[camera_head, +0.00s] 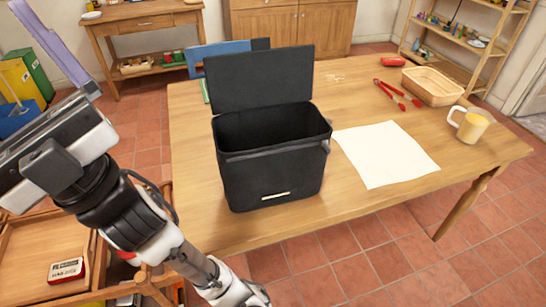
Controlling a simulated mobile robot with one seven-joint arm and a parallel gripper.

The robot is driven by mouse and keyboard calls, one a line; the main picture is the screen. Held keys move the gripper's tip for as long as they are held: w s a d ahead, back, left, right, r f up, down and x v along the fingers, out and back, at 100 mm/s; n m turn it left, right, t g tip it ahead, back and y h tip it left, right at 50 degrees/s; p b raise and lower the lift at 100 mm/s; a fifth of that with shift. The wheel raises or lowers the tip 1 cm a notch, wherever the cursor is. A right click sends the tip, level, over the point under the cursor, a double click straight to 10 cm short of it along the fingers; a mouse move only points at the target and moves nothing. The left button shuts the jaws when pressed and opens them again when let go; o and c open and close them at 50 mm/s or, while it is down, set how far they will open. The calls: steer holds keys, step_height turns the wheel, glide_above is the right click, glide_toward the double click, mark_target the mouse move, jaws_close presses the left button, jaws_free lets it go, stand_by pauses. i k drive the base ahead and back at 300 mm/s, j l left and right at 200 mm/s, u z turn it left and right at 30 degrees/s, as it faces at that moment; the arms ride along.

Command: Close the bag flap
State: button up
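The black bag (270,165) stands upright on the wooden table, toward its left front. Its flap (260,80) is raised at the back edge, nearly upright, and the bag's mouth is open. The inside looks dark, and I cannot make out any contents. My gripper (50,42) is at the upper left of the view, at the end of my arm, apart from the bag and to its left. One long lavender finger-like part shows. I cannot tell how far the gripper is open, and I see nothing held in it.
The table (225,195) also bears white paper (385,153), a yellow-and-white mug (469,126), a basket (433,86), red tongs (396,93) and a red object (393,61). A blue object (220,55) is behind the flap. A wooden tray (30,245) is at lower left.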

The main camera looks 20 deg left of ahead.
mark_target(262, 76)
steer(key=j, duration=1.25)
steer(key=z, duration=0.05)
